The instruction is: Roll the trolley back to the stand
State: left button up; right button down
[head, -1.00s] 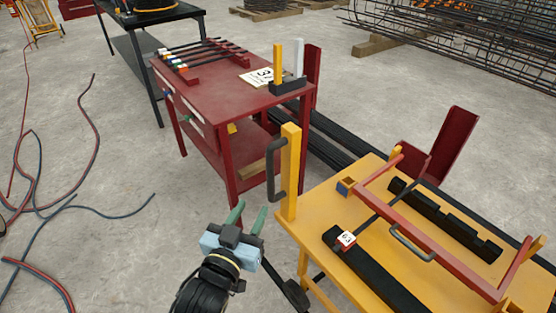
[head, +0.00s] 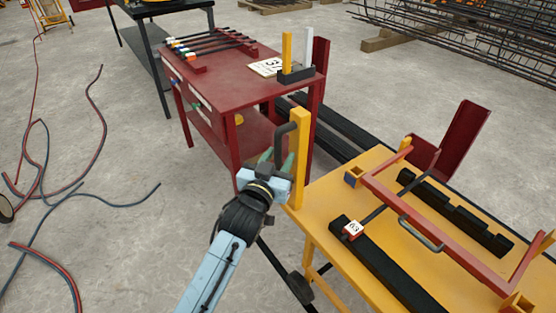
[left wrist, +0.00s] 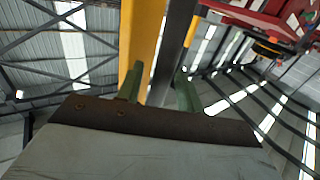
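The yellow trolley (head: 330,193) stands at the right, with a yellow post (head: 298,180) at its near left corner. A dark handle (head: 281,133) is fixed to this post. My left gripper (head: 276,162) is at the handle, its green fingers apart. In the left wrist view the dark handle bar (left wrist: 176,45) runs up between the open fingers (left wrist: 158,88), with the yellow post (left wrist: 140,35) beside it. I see no clear closing on the bar. My right gripper is out of view. I cannot tell which thing is the stand.
A red table (head: 215,85) with several dark bars and a number card stands behind the trolley. The trolley carries a red frame (head: 400,205) and dark notched blocks (head: 455,215). A dark red bracket (head: 460,125) stands beyond it. Hoses (head: 90,200) lie on the floor at left.

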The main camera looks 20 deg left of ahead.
pick_arm(q)
grip_shut()
dwell(0.4)
